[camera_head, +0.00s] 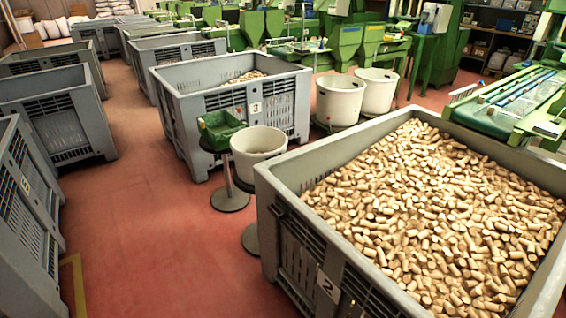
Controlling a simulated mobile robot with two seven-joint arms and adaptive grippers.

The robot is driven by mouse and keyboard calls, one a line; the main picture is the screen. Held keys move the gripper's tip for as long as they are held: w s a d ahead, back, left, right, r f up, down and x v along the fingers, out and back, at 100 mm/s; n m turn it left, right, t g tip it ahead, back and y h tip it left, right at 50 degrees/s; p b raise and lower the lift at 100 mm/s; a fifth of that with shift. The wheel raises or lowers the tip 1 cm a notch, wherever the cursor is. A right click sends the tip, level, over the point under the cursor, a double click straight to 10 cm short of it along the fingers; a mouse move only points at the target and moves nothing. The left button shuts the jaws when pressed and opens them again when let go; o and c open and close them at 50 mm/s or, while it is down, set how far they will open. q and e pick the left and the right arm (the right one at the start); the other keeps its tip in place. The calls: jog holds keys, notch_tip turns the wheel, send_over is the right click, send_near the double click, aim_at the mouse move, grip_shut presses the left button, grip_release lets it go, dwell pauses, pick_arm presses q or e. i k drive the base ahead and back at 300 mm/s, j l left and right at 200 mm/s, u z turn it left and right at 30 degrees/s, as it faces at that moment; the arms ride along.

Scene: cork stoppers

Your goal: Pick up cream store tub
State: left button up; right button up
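Three cream tubs are in view, and I cannot tell which is the store tub. Two more cream tubs stand side by side farther back, a left one (340,102) and a right one (377,92). They look upright on the floor or low bases. Neither of my grippers shows in the head view.
A large grey crate (300,240) full of cork stoppers (430,210) fills the right front. Another grey crate (185,130) stands behind the nearest tub. A green tray (222,128) sits on a stand with a round base (230,200). The red floor (140,225) at left centre is clear.

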aim_at(250, 147)
jog(key=i+j+z, duration=0.1)
jog(key=z, duration=0.3)
jog(key=j+z, duration=0.15)
jog(key=z, duration=0.25)
jog(key=i+j+z, duration=0.1)
jog(key=z, duration=0.3)
jog(key=j+z, duration=0.3)
jog(key=j, duration=0.2)
jog(key=j+z, duration=0.3)
jog(key=j, duration=0.2)
jog(key=j+z, duration=0.35)
jog(key=j, duration=0.6)
jog(key=k+j, duration=0.1)
jog(key=j, duration=0.4)
jog(key=k+j, duration=0.1)
jog(key=j, duration=0.35)
jog(key=j+z, duration=0.1)
jog(key=j, duration=0.4)
jog(key=k+j, duration=0.15)
jog(key=j, duration=0.3)
